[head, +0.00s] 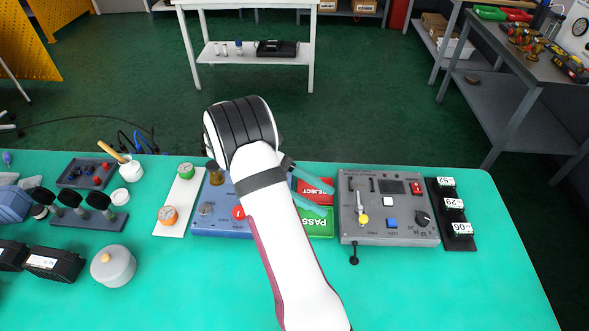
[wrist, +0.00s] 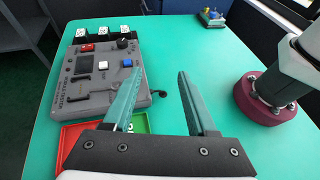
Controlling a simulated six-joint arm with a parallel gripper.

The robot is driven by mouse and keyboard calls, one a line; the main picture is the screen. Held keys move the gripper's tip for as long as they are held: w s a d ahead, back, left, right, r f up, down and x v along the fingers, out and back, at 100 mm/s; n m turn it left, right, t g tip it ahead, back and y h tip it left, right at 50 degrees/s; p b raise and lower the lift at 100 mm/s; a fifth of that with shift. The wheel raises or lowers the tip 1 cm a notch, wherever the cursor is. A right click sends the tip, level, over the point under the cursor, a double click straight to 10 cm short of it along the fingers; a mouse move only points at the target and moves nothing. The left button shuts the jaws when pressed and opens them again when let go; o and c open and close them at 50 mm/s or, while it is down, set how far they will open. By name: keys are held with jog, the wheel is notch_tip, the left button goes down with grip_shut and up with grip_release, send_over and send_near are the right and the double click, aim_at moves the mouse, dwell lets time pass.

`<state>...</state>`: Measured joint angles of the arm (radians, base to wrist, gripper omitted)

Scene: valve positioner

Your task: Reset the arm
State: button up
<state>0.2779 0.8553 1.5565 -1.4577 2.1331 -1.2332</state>
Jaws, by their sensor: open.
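My arm reaches from the bottom of the head view over the green table, covering part of the blue panel (head: 225,222). My gripper (head: 322,194) shows two teal fingers, spread apart and pointing right, over the red REJECT tray (head: 313,189) and green PASS tray (head: 319,228). In the wrist view my gripper (wrist: 160,78) is open, with nothing between its fingers. The grey control box (head: 390,232) stands just right of the fingers; it also shows in the wrist view (wrist: 92,97). Whether the fingers touch anything beneath cannot be told.
A black rack (head: 466,243) with white numbered blocks stands right of the box. A white plate (head: 180,208) with two gauges, a grey round pot (head: 113,266) and a dark parts tray (head: 87,173) lie left. The table's right front is clear.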

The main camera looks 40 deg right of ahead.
jog(key=s+a+r+m+t+y, duration=0.2)
jog(key=s+a+m+t, duration=0.1)
jog(key=a, duration=0.5)
jog(key=s+a+r+m+t+y, duration=0.2)
jog(key=s+a+m+t+y, duration=0.1)
jog(key=a, duration=0.6)
jog(key=s+a+r+m+t+y, duration=0.2)
jog(key=s+a+m+t, duration=0.3)
jog(key=a, duration=0.4)
jog(key=shift+s+t+y, duration=0.3)
jog(key=shift+s+y, duration=0.3)
jog(key=shift+s, duration=0.3)
